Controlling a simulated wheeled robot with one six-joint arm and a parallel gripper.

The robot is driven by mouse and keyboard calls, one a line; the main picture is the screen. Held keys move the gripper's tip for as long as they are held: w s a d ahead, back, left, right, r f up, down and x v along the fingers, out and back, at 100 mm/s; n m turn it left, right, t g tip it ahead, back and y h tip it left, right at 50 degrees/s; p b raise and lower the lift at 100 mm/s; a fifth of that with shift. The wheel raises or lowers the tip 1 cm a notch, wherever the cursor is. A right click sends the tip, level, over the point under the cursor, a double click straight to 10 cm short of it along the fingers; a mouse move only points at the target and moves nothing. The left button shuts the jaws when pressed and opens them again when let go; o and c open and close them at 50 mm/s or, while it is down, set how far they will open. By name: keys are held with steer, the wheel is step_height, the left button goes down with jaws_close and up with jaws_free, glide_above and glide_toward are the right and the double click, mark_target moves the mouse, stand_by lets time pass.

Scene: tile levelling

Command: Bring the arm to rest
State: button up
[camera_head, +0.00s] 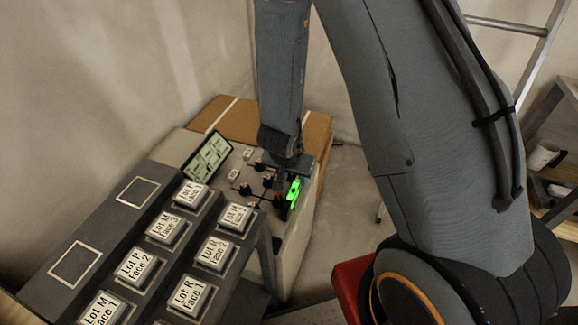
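My arm reaches down from the top of the view, and its lower end hangs over the grey bench at the back. My gripper (283,180) is small and dark here, low over the bench top among black knobs or clips (268,182). A bright green piece (293,194) shows right beside it. I cannot tell whether the fingers are open or shut, or whether they touch the green piece.
A dark stepped rack (72,264) with several labelled white tiles, such as Lot R Face 1 (187,294), fills the lower left. A cardboard box (233,117) stands at the back. Shelves (560,100) and a ladder (508,27) are at right.

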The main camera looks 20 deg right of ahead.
steer(key=s+a+r+n+g+y, duration=0.1)
steer(key=s+a+r+n+y, duration=0.1)
steer(key=r, duration=0.4)
steer(key=s+a+r+n+y, duration=0.2)
steer(key=r, duration=0.3)
steer(key=s+d+r+n+g, duration=0.1)
steer(key=s+d+r, duration=0.1)
steer(key=s+r, duration=0.2)
steer(key=s+d+r+n+g+h, duration=0.1)
steer(key=s+d+r+n, duration=0.1)
steer(key=s+r, duration=0.3)
steer(key=shift+s+d+g, duration=0.3)
steer(key=shift+s+d, duration=0.55)
steer(key=shift+s, duration=0.15)
stand_by(1.3)
